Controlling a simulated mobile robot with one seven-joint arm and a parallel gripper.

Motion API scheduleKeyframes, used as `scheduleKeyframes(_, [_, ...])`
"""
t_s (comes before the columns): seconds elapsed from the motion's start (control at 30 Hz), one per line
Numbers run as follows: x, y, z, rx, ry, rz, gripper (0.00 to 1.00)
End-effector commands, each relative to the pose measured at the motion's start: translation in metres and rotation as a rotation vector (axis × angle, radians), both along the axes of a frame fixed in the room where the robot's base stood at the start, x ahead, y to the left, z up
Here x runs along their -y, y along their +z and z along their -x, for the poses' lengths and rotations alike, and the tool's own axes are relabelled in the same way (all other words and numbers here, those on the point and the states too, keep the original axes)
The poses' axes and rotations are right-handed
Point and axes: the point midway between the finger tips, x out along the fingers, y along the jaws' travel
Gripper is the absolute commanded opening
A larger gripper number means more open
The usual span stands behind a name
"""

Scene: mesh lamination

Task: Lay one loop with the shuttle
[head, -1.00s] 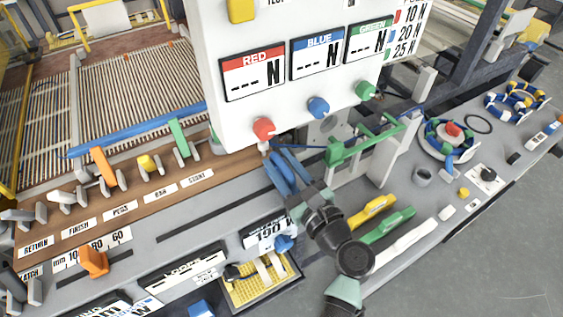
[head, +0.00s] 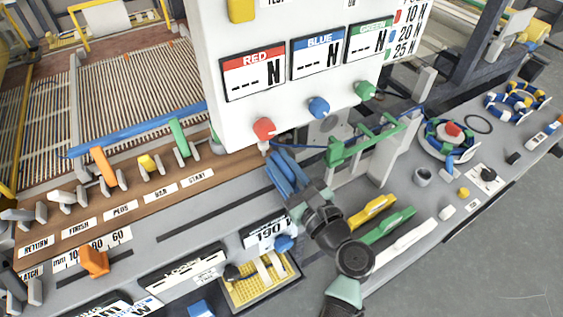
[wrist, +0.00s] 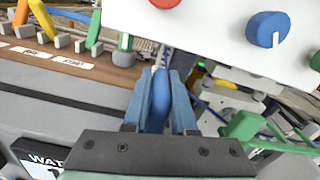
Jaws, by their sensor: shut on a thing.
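My gripper (head: 284,170) is beside the lower edge of the white panel, right of the START label. In the wrist view its two blue fingers (wrist: 180,100) are shut on a blue shuttle (wrist: 160,95), which stands between them and points away from the wrist. In the head view the shuttle is hard to tell from the fingers. A thin blue strand (head: 312,146) runs from near the fingertips to the green bracket (head: 350,149). A green peg (head: 179,138), a yellow peg (head: 150,164) and an orange peg (head: 103,167) stand on the brown labelled rail (head: 130,190).
The white panel (head: 290,110) with red, blue and green knobs hangs close above my gripper. A blue bar (head: 135,130) lies behind the pegs. Yellow (head: 372,209), green (head: 388,226) and white (head: 404,243) tools lie to the right. A yellow tray (head: 262,285) sits in front.

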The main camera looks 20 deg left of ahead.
Motion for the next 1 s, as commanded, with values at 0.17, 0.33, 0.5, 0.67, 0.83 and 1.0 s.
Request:
scheduleKeyframes(0.17, [0.002, 0.001, -0.001, 0.004, -0.007, 0.001, 0.0])
scheduleKeyframes(0.33, [0.002, 0.001, -0.001, 0.005, -0.007, 0.002, 0.0])
scheduleKeyframes(0.5, [0.003, 0.002, -0.002, 0.005, -0.008, 0.002, 0.0])
scheduleKeyframes(0.67, [0.0, 0.002, 0.002, 0.005, -0.008, 0.002, 0.0])
scheduleKeyframes(0.83, [-0.015, 0.003, 0.021, -0.001, -0.004, 0.001, 0.0])
scheduleKeyframes(1.0, [-0.043, 0.004, 0.057, -0.003, 0.002, 0.001, 0.0])
